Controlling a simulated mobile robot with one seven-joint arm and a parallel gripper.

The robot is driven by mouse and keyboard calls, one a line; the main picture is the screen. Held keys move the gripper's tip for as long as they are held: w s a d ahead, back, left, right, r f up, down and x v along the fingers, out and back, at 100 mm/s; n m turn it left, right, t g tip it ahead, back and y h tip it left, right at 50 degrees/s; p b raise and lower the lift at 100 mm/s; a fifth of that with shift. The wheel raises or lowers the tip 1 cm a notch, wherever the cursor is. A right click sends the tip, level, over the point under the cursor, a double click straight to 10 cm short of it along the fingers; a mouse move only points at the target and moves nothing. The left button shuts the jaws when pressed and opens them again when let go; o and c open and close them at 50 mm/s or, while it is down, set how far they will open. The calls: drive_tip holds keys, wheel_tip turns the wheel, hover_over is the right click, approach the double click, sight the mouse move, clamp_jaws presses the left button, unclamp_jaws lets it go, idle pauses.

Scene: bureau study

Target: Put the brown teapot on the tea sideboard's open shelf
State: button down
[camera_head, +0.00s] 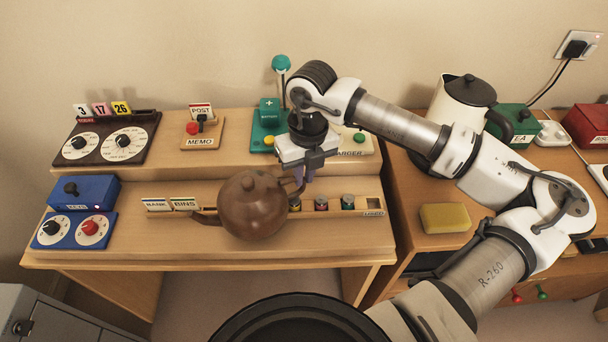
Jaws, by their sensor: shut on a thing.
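The round brown teapot (252,208) is over the front part of the desk, its spout to the left and its handle to the right. My gripper (303,178) points down and is shut on the teapot's handle. The fingertips are partly hidden by the handle. I cannot tell whether the teapot's base touches the desk. The tea sideboard (400,215) stands to the right of the desk. Its open shelf (428,262) shows as a dark gap below the top, largely hidden by my arm.
The desk (130,255) carries a blue control box (85,192), a dial panel (110,140), a memo block (202,132) and small coloured pots (321,203) close beside the teapot. On the sideboard are a yellow sponge (445,217), a white kettle (462,100) and a green box (514,122).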

drive_tip(key=shift+f, duration=1.1)
drive_tip(key=c, duration=1.5)
unclamp_jaws()
drive_tip(key=shift+r, duration=0.1)
drive_tip(key=shift+r, duration=0.1)
